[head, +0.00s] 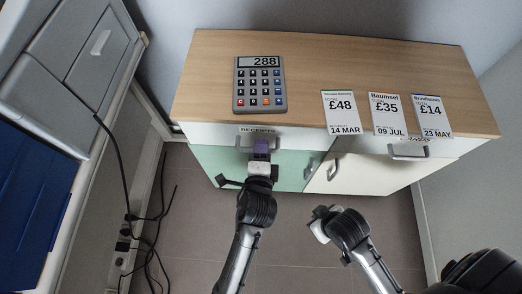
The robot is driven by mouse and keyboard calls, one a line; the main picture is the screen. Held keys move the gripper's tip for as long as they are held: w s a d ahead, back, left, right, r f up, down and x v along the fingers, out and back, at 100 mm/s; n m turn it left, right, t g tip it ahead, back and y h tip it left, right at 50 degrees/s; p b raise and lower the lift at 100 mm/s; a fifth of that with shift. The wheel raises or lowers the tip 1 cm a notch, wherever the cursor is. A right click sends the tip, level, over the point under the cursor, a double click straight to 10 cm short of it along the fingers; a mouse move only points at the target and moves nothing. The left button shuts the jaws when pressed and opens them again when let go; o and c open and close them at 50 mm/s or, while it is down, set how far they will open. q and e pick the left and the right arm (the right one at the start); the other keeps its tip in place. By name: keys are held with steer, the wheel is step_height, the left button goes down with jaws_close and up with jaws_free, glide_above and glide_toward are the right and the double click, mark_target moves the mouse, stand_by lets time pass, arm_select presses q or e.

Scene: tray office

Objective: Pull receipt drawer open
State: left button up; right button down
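The receipt drawer (205,133) is the left drawer under the wooden top, with a label reading "RECEIPTS" at its upper edge. It looks closed, its front in line with the drawer beside it. Its grey handle (243,141) shows partly behind my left gripper (261,148). I cannot tell whether the fingers are closed around the handle. My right gripper (318,222) is lower and to the right, in front of the cabinet doors and away from both drawers. Its fingers are unclear.
A calculator (260,84) showing 288 lies on the wooden top (340,60). Three receipts, £48 (343,112), £35 (387,114) and £14 (431,115), lie to its right. A second drawer handle (408,153) is at right. Cables (150,240) lie on the floor at left.

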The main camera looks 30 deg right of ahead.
arm_select(q)
steer(key=shift+w+d, duration=0.1)
steer(key=shift+w, duration=0.15)
jaws_close()
stand_by(0.3)
